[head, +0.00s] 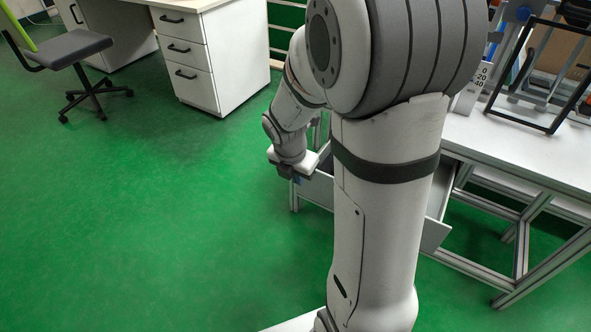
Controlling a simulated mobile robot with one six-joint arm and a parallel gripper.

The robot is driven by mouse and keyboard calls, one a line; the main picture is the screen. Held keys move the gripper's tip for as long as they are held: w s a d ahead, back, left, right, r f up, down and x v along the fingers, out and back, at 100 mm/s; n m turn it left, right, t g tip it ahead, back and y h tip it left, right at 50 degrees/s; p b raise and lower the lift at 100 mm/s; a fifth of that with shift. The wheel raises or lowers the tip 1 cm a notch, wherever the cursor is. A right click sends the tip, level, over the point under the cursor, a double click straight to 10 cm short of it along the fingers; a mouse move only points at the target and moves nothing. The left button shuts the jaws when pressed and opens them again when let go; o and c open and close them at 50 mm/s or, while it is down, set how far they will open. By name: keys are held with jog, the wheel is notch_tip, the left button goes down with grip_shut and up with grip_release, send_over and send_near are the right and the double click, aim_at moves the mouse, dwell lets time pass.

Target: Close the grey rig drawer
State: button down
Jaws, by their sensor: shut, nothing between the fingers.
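The grey rig drawer (435,236) stands pulled out below the white table top in the head view. Its right end shows to the right of my arm, and a left part of it shows near my gripper. My arm hides the middle of the drawer. My gripper (290,177) is at the left end of the drawer, pointing down, and is shut with nothing held. I cannot tell whether it touches the drawer.
The rig table (520,150) has a metal frame and carries a black-framed rig (545,75) and a scale card (470,90). A white desk with drawers (195,60) and a grey chair (75,48) stand at the back left. The green floor at left is clear.

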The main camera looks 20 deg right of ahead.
jog(key=shift+w+d, duration=0.6)
jog(key=shift+d, duration=0.2)
jog(key=shift+w+d, duration=0.6)
jog(key=shift+d, duration=0.2)
